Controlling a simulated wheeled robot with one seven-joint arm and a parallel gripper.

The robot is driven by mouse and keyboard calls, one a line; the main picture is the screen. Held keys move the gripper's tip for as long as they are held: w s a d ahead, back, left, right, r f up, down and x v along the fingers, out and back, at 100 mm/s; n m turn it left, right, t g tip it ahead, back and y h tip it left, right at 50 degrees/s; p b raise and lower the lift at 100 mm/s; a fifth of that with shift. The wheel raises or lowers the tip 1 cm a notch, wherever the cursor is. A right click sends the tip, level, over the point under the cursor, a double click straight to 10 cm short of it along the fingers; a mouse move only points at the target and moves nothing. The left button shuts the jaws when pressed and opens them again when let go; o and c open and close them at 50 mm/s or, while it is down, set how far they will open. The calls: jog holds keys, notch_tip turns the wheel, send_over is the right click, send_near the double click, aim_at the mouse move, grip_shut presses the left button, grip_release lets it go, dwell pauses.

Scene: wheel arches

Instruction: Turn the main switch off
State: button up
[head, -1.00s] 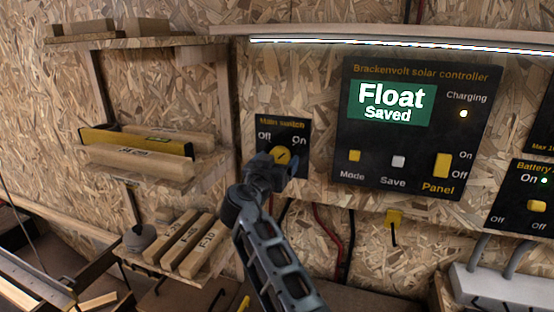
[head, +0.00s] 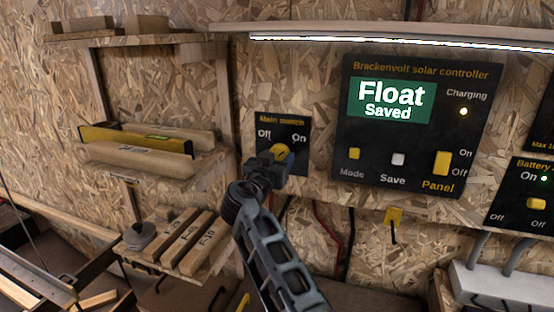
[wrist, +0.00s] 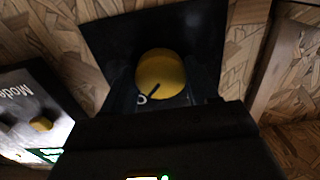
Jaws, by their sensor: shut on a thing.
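The main switch panel (head: 296,158) is a black plate with "Off" at upper left and "On" at upper right. Its round yellow knob (head: 280,151) is partly hidden behind my gripper (head: 277,158). My gripper is shut on the knob, with a finger on each side. In the wrist view the knob (wrist: 160,72) sits between the dark fingers (wrist: 160,88). Its dark pointer mark aims down-left, at a partly visible letter "O" on the side toward the controller, which is the "On" side.
The solar controller (head: 405,185) is close on the right, its screen reading "Float Saved", with a yellow Panel switch (head: 442,164). Shelves with wood blocks (head: 140,160) and a spirit level are on the left. Cables (head: 325,235) hang below.

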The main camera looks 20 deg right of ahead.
jog(key=n+b, duration=0.2)
jog(key=n, duration=0.1)
jog(key=shift+f+n, duration=0.1)
jog(key=shift+n, duration=0.2)
jog(key=n+b, duration=0.1)
jog(key=n, duration=0.3)
jog(key=shift+n, duration=0.3)
jog(key=n, duration=0.1)
jog(key=n+p, duration=0.1)
jog(key=n, duration=0.3)
jog(key=shift+r, duration=0.25)
jog(key=shift+s+n+p, duration=0.1)
jog(key=shift+n+p, duration=1)
jog(key=shift+n, duration=1.2)
jog(key=o, duration=1.1)
jog(key=shift+c, duration=0.2)
jog(key=b+v, duration=0.1)
jog(key=v, duration=0.6)
jog(key=shift+s+a, duration=0.15)
jog(key=shift+s, duration=0.15)
